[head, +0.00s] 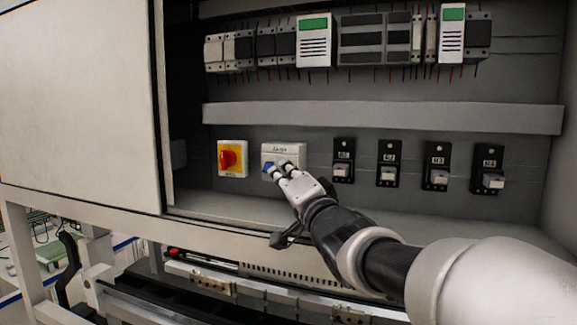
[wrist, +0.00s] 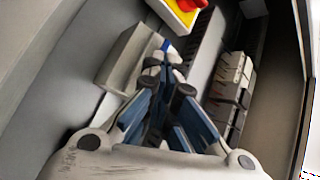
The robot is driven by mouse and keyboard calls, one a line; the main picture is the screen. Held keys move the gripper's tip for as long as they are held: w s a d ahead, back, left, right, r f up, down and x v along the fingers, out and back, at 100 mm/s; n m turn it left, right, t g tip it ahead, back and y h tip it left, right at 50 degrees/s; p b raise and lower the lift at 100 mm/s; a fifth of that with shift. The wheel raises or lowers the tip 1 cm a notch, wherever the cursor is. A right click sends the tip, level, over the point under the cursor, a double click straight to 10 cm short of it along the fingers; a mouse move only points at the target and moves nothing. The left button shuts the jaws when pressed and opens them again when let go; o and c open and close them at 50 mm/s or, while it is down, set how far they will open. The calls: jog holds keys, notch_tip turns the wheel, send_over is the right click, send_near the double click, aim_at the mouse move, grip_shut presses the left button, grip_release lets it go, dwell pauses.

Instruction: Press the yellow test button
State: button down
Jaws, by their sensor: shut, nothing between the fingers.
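No yellow test button shows plainly in either view. A pale box (head: 292,150) with a small label, too blurred to read, is on the back panel. It also shows in the wrist view (wrist: 123,58). A small blue part (head: 267,168) shows at its front, partly hidden by the fingers. My gripper (head: 277,167) is shut and empty, with its fingertips in front of the box. In the wrist view my gripper (wrist: 166,68) points at the box's edge beside the blue part; I cannot tell whether it touches.
A red rotary switch on a yellow plate (head: 232,158) is just left of the box. Several black switch units (head: 388,163) line the panel to the right. A grey duct (head: 380,117) and electrical modules (head: 375,38) are above. A cabinet door (head: 80,100) stands at left.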

jog(key=shift+s, duration=0.15)
jog(key=shift+s+a+b, duration=0.2)
jog(key=shift+s+b, duration=0.25)
jog(key=shift+s, duration=0.2)
jog(key=shift+s+a+b, duration=0.3)
jog(key=shift+s+b, duration=0.15)
jog(key=shift+s, duration=0.3)
jog(key=shift+s+a+b, duration=0.3)
jog(key=shift+s+b, duration=0.15)
jog(key=shift+s, duration=0.35)
jog(key=shift+s+a+b, duration=0.3)
jog(key=shift+s+b, duration=0.15)
jog(key=shift+s, duration=0.3)
